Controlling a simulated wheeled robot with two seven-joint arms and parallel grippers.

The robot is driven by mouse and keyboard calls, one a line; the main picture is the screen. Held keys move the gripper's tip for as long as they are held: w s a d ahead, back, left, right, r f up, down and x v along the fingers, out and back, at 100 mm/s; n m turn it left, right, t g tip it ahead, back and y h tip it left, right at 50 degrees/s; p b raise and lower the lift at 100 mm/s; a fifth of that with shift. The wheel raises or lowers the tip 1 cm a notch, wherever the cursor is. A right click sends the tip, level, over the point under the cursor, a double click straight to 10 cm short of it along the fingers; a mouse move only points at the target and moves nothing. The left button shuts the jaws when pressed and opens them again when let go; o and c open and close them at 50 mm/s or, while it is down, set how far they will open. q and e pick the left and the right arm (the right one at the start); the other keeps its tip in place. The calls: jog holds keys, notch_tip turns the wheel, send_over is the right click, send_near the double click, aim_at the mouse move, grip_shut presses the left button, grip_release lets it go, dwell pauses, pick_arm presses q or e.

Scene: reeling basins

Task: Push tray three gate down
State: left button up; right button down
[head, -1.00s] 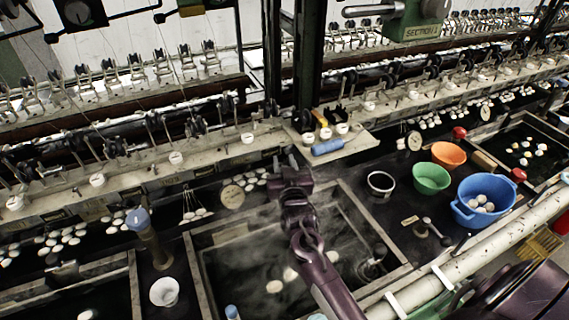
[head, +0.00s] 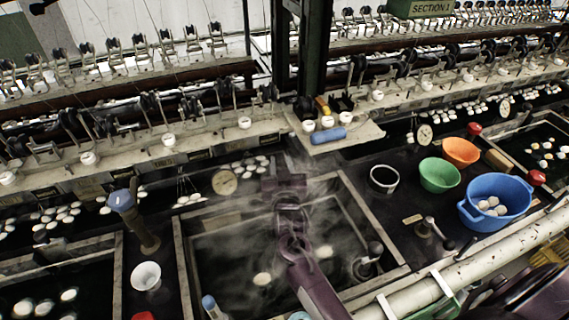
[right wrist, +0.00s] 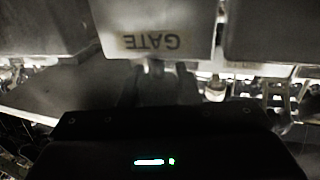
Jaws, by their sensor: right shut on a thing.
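My right gripper (head: 284,172) reaches over the far edge of the middle steaming basin (head: 182,262), its fingers largely hidden by its own wrist and steam in the head view. In the right wrist view a pale plate with the upside-down word GATE (right wrist: 155,42) is right in front of the gripper (right wrist: 165,76). The fingers are dim there, shut on the gate at the plate's lower edge. The gate itself is hidden behind my wrist in the head view. I cannot read a tray number. My left gripper is not in view.
A blue-topped post (head: 122,200) and white cup (head: 146,276) stand left. A pale pipe (head: 440,278) runs along the front.

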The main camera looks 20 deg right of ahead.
jog(key=c, duration=1.1)
grip_release()
jog(key=shift+f, duration=0.35)
jog(key=shift+s+r, duration=0.1)
jog(key=shift+r, duration=0.05)
jog(key=shift+s+a+p, duration=0.15)
jog(key=shift+s+p, duration=0.1)
jog(key=shift+p, duration=0.1)
pick_arm(q)
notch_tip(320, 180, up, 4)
jog(key=p, duration=0.3)
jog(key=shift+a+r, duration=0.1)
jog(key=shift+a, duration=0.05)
pick_arm(e)
jog(key=v, duration=0.6)
jog(key=shift+s+a, duration=0.1)
jog(key=shift+s, duration=0.3)
